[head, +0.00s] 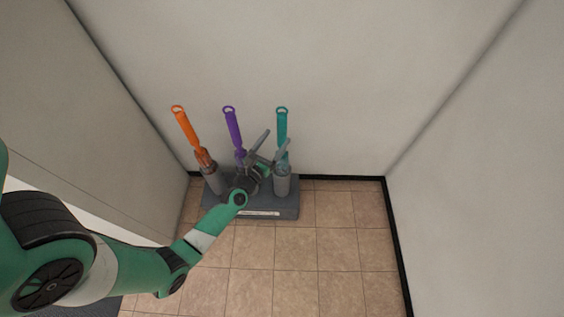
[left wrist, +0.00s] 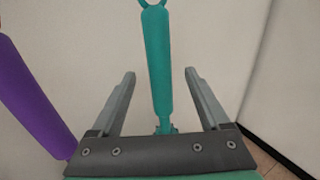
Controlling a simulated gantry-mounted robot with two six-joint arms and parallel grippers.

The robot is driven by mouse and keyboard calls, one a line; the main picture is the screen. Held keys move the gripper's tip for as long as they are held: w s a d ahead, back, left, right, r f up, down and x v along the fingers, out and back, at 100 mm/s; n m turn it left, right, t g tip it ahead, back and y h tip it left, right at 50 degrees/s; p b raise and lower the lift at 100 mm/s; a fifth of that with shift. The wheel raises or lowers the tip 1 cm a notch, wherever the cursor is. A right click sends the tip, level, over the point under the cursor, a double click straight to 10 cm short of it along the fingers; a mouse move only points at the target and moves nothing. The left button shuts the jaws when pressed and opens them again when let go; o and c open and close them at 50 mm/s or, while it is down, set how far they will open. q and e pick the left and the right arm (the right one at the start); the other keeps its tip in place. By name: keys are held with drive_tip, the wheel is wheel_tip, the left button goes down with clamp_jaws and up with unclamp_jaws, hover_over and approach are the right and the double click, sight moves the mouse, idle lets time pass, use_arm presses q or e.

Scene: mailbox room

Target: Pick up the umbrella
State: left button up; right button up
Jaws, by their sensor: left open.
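Three closed umbrellas stand upright in a grey stand (head: 285,208) against the back wall: an orange one (head: 185,127), a purple one (head: 233,128) and a teal one (head: 282,123). Each has a ring at the top of its handle. My left gripper (head: 274,143) is open at the stand, over its right part. In the left wrist view the teal umbrella (left wrist: 158,65) rises between the two open fingers (left wrist: 160,75), with a gap on each side. The purple umbrella (left wrist: 32,95) is outside the left finger. My right gripper is not in view.
White walls close in behind, on the left and on the right (head: 485,165). The tiled floor (head: 340,245) right of and in front of the stand is clear. The purple umbrella stands close to the left side of my left gripper.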

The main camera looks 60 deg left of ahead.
sight(279, 133)
use_arm(q)
drive_tip(key=x, duration=0.5)
drive_tip(key=shift+w+a+r, duration=0.1)
drive_tip(key=shift+a+r, duration=0.05)
drive_tip(key=shift+r, duration=0.05)
drive_tip(key=shift+c, duration=0.9)
clamp_jaws()
